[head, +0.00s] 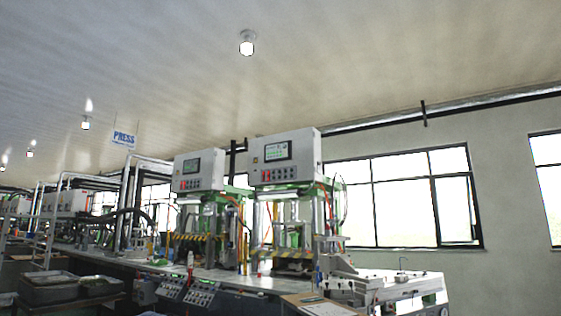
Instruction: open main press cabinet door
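Two press machines stand side by side on a long bench in the head view. The nearer press has a light grey control cabinet (286,160) on top, with a small screen and a row of buttons on its front. The second press to its left has a similar grey cabinet (199,170) with a screen and buttons. No cabinet door looks open from here. I cannot tell which cabinet is the main press one. My gripper is not in view.
The long bench (240,279) carries green press frames. Button panels (201,296) hang at its front edge. Grey bins (48,289) stand at lower left. Windows (405,198) line the wall at right. A PRESS sign (123,138) hangs from the ceiling.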

